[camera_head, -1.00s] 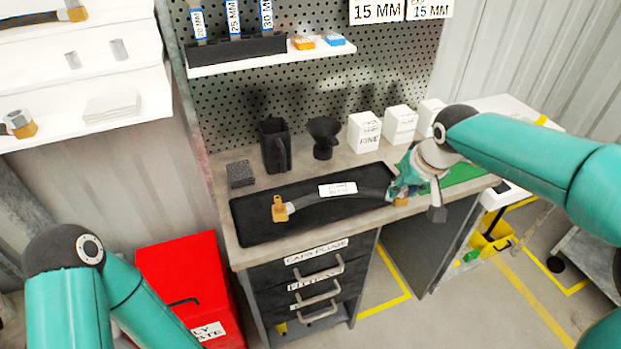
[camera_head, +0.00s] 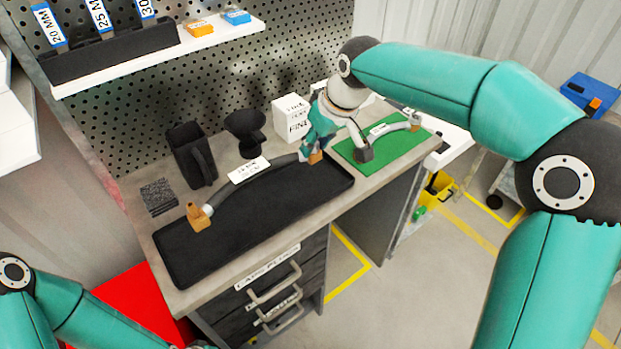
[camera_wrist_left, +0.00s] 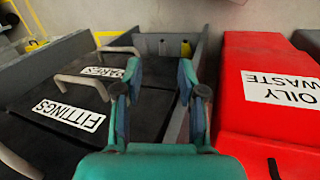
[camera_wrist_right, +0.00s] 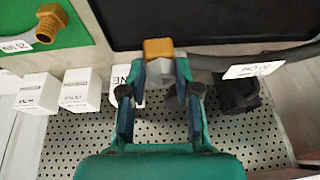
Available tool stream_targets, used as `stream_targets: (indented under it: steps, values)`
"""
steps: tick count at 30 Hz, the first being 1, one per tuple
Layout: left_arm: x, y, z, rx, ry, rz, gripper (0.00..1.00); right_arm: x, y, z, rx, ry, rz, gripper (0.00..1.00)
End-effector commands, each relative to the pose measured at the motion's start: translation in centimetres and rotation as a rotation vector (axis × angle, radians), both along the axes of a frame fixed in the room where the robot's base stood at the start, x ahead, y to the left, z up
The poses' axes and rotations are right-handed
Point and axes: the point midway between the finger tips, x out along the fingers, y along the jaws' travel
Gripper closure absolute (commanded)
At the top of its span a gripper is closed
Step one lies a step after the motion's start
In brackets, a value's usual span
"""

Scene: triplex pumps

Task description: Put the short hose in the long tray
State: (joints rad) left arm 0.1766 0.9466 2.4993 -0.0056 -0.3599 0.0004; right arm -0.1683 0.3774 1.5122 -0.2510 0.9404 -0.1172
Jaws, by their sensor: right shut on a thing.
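A dark tagged hose (camera_head: 267,170) with brass end fittings lies along the back side of the long black tray (camera_head: 255,219). Its brass elbow is at the left; I cannot tell whether it touches the tray. My right gripper (camera_head: 317,152) is shut on its right end; the right wrist view shows the fingers (camera_wrist_right: 159,80) at the grey collar and brass fitting (camera_wrist_right: 158,47). The tags do not read clearly. My left gripper (camera_wrist_left: 156,80) is open and empty near the drawers.
A black jug (camera_head: 190,155), a black funnel (camera_head: 245,130) and white boxes (camera_head: 292,118) stand behind the tray, before the pegboard. A dark block (camera_head: 158,196) sits at the left. A red oily-waste bin (camera_wrist_left: 265,90) stands beside the drawers.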

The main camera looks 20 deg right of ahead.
Motion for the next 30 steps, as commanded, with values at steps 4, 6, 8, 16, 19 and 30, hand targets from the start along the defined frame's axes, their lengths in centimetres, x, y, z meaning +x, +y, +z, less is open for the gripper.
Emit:
stream_targets:
  steps: [4, 6, 8, 16, 19, 30]
  values:
    - [0.0, 0.0, -0.2, 0.0, 0.0, 0.0, 0.6, 0.0, 0.0, -3.5, 0.001, 0.002, -0.001, 1.0]
    - [0.0, 0.0, -0.3, 0.0, 0.0, 0.0, 0.6, 0.0, 0.0, -4.5, 0.002, 0.0, -0.002, 1.0]
    - [0.0, 0.0, -0.3, 0.0, -0.001, 0.0, 0.6, 0.0, 0.0, -5.2, 0.002, 0.0, -0.001, 1.0]
    - [0.0, 0.0, -0.4, 0.0, -0.001, 0.0, 0.6, 0.0, 0.0, -7.6, 0.001, 0.0, -0.001, 1.0]
    - [0.0, 0.0, -0.4, 0.0, -0.001, 0.0, 0.6, 0.0, 0.1, -9.0, 0.001, 0.0, -0.001, 1.0]
    - [0.0, 0.0, -0.4, 0.0, -0.001, 0.0, 0.6, 0.0, 0.1, -10.1, 0.0, 0.001, 0.003, 0.59]
